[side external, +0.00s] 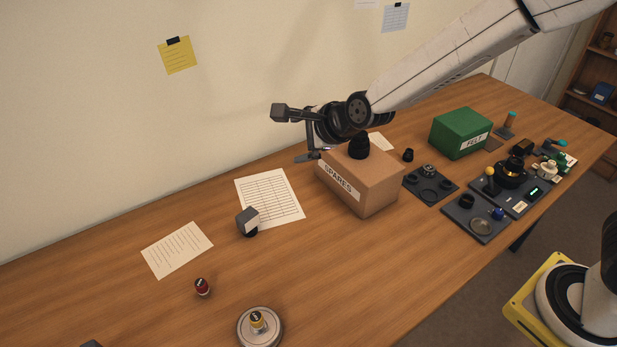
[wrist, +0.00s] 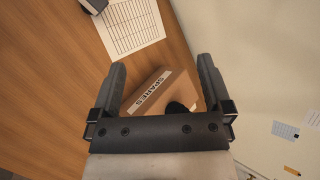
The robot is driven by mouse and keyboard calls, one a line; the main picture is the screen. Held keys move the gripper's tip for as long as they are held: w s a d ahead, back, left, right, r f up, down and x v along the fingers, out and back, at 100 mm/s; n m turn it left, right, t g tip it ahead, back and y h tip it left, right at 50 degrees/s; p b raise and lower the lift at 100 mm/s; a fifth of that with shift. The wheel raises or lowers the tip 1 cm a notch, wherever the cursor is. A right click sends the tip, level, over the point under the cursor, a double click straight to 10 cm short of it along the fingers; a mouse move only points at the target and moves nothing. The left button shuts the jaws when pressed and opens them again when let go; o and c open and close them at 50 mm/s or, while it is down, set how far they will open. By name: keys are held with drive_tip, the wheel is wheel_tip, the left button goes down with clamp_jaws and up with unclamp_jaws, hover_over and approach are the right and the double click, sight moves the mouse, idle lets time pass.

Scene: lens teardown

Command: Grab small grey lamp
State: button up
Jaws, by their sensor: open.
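The small grey lamp appears to be the grey, boxy-headed item with a dark round base (side external: 248,219), standing at the edge of a printed sheet left of the SPARES box. Part of it shows at the top edge of the wrist view (wrist: 94,4). My gripper (side external: 308,157) is in the air beside the upper left of the SPARES box, behind and to the right of the lamp. In the wrist view its two fingers (wrist: 162,68) are spread wide with nothing held between them.
The cardboard SPARES box (side external: 365,187), with a black part (side external: 360,146) on top, stands close to my gripper. A green FELT box (side external: 461,132) and trays of parts are at right. A red-topped item (side external: 202,287) and round silver dish (side external: 260,328) are in front.

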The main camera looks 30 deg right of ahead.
sight(243, 215)
drive_tip(key=w+a+f+m+t, duration=0.1)
drive_tip(key=w+a+m+t, duration=0.3)
drive_tip(key=a+m, duration=0.7)
drive_tip(key=shift+m, duration=0.6)
drive_tip(key=f, duration=0.7)
drive_tip(key=w+f, duration=0.1)
drive_tip(key=f, duration=0.6)
drive_tip(key=d+f, duration=0.1)
drive_tip(key=f, duration=0.6)
drive_tip(key=shift+w+f, duration=0.2)
drive_tip(key=shift+f, duration=0.15)
drive_tip(key=shift+w+g, duration=0.1)
drive_tip(key=shift+g, duration=0.2)
drive_tip(key=shift+x, duration=2.4)
drive_tip(key=c, duration=1.3)
drive_tip(key=shift+c, duration=0.2)
